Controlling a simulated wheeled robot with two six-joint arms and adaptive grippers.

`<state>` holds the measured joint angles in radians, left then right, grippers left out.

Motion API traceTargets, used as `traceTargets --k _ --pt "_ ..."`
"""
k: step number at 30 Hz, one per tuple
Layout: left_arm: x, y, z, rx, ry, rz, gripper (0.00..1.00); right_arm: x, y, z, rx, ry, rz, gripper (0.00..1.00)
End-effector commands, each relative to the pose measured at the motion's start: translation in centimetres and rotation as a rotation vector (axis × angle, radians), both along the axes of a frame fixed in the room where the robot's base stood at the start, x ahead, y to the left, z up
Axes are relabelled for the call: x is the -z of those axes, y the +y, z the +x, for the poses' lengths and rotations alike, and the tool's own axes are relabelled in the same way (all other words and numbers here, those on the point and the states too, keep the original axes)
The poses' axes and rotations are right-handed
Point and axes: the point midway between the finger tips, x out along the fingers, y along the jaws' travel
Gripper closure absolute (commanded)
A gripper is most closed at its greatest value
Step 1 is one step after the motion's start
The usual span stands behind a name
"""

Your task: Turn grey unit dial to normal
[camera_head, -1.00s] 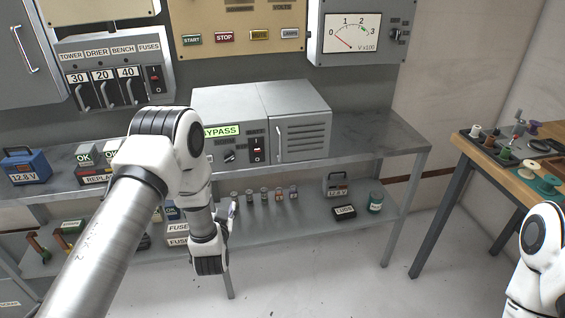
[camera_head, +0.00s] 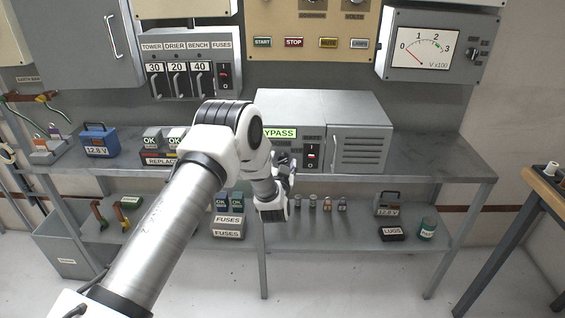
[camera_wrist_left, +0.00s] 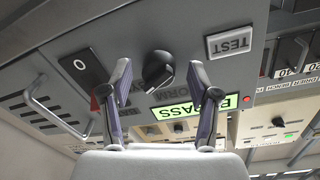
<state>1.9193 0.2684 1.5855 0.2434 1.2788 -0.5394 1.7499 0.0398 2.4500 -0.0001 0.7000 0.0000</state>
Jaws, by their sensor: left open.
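The grey unit (camera_head: 305,105) sits on the upper shelf, with a lit green BYPASS label (camera_head: 279,133) and a black switch with red (camera_head: 312,155) on its front. My left gripper (camera_head: 285,163) is in front of the panel and covers the dial in the head view. In the left wrist view, the panel appears upside down. The black dial (camera_wrist_left: 156,68) shows between the two open fingers of my left gripper (camera_wrist_left: 158,72), with no clear contact. The BYPASS label (camera_wrist_left: 188,112) and TEST button (camera_wrist_left: 229,42) are beside it. My right gripper is out of view.
A handle (camera_head: 333,148) sticks out on the unit's front, right of the switch. The blue battery (camera_head: 100,142) and OK boxes (camera_head: 153,138) stand to the left on the shelf (camera_head: 440,155). Fuse boxes and small parts fill the lower shelf.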

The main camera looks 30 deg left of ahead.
Motion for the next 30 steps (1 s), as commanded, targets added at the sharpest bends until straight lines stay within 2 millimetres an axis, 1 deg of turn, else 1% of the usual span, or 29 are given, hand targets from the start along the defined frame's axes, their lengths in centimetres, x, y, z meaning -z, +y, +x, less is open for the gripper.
traceTargets --k 1,2,3,5,6,7,14,20,26,30 --pt "0.0 0.0 0.0 0.0 0.0 0.0 0.39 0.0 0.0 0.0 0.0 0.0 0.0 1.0" --pt "0.0 0.0 0.0 0.0 0.0 0.0 0.46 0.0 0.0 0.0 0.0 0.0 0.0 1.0" --pt "0.0 0.0 0.0 0.0 0.0 0.0 0.6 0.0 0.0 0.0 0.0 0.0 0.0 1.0" --pt "0.0 0.0 0.0 0.001 0.0 0.0 0.81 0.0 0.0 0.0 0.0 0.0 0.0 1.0" --pt "0.0 0.0 0.0 0.001 0.0 0.0 0.96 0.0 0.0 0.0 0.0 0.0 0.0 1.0" --pt "0.0 0.0 0.0 0.001 0.0 0.0 0.99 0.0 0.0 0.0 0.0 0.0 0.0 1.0" --pt "0.0 0.0 0.0 0.0 -0.002 -0.004 0.99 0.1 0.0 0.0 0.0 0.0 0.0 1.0" --pt "0.2 0.0 0.0 0.0 -0.023 -0.04 0.99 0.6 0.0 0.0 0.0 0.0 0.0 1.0" --pt "0.4 0.0 -0.1 0.0 -0.077 -0.127 0.99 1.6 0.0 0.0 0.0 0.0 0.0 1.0" --pt "0.5 0.0 0.0 0.0 -0.135 -0.22 0.99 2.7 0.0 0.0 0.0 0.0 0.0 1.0"
